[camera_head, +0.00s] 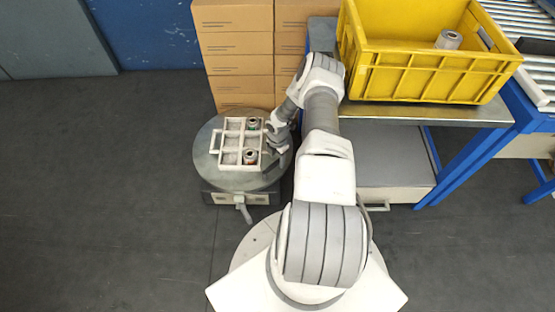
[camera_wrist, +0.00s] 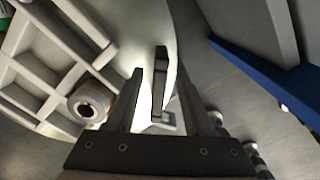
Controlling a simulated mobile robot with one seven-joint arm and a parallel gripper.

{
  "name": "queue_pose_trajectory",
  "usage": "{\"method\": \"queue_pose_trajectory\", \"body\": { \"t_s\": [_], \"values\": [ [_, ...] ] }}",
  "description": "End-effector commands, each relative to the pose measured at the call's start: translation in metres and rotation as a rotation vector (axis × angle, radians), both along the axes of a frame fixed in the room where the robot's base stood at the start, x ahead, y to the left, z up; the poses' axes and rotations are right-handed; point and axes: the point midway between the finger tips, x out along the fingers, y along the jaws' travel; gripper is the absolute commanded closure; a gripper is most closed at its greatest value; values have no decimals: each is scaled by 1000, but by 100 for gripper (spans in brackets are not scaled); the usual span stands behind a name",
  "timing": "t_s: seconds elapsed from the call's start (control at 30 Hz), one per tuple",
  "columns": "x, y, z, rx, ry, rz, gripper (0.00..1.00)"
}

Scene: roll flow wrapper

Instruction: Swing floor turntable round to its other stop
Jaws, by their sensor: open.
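The floor turntable (camera_head: 206,165) is a round grey disc on a low dark base, left of my arm in the head view. A white compartment tray (camera_head: 216,145) lies on it, holding metal rolls (camera_head: 250,156). My gripper (camera_head: 271,138) is low at the disc's right side, beside the tray. In the wrist view my gripper (camera_wrist: 160,78) is open, and a grey upright post (camera_wrist: 159,54) shows between its fingers. I cannot tell whether they touch it. The tray (camera_wrist: 48,62) and one roll (camera_wrist: 89,106) lie to the left there.
A lever (camera_head: 243,212) sticks out at the front of the turntable base. Stacked cardboard boxes (camera_head: 234,60) stand close behind the disc. A blue-legged bench (camera_head: 440,113) with a yellow crate (camera_head: 430,75) is on the right. The floor (camera_head: 100,190) at left is clear.

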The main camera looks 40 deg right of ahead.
Motion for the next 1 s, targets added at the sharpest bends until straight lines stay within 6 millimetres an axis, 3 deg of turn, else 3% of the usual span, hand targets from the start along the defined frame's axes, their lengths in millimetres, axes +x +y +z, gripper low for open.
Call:
{"method": "queue_pose_trajectory", "body": {
  "t_s": [0.07, 0.37, 1.0],
  "values": [
    [0, 0, 0, 0, 0, 0, 48],
    [0, 0, 0, 0, 0, 0, 100],
    [0, 0, 1, 0, -1, 0, 100]
  ]
}}
